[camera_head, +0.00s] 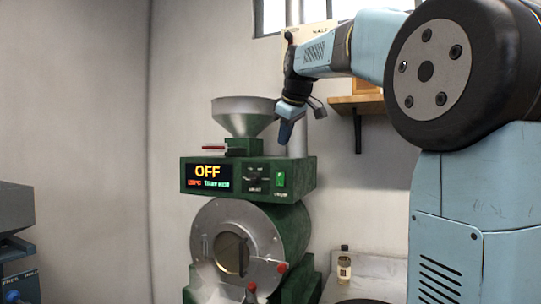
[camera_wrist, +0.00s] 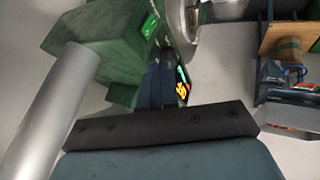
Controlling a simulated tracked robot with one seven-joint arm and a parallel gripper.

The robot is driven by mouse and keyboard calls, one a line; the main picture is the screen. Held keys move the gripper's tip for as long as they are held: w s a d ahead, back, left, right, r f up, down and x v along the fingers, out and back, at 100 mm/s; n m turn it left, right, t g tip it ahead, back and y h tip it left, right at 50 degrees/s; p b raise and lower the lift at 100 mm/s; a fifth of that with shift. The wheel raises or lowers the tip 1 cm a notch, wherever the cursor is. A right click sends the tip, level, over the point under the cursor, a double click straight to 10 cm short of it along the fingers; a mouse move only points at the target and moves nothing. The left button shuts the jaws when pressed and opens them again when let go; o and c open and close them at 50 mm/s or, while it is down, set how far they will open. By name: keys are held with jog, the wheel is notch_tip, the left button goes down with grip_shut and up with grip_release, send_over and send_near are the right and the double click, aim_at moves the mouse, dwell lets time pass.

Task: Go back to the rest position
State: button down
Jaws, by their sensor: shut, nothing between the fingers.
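My gripper (camera_head: 287,132) hangs from my blue arm in front of the upper right of the green roasting machine (camera_head: 297,180), pointing down. It is shut, with nothing seen in it. In the head view it overlaps the area right of the metal hopper (camera_head: 243,115); I cannot tell whether it touches the machine. The machine's display (camera_head: 208,178) reads OFF. In the wrist view the green housing (camera_wrist: 100,45) is close at the upper left, and the lit display (camera_wrist: 182,83) shows past my gripper.
A vertical metal pipe (camera_head: 298,138) rises behind the machine. A wooden shelf (camera_head: 356,104) is on the wall at right. A small bottle (camera_head: 344,268) stands on a pale surface at lower right. Another grey machine (camera_head: 15,240) is at the left edge. Bare wall lies between the machines.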

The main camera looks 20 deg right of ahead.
jog(key=s+a+f+m+g, duration=0.1)
jog(key=s+f+m, duration=0.7)
jog(key=s+f, duration=2.2)
jog(key=shift+s+a+f+m+g, duration=0.2)
jog(key=shift+a+f+m+g, duration=0.1)
jog(key=shift+a+f, duration=0.1)
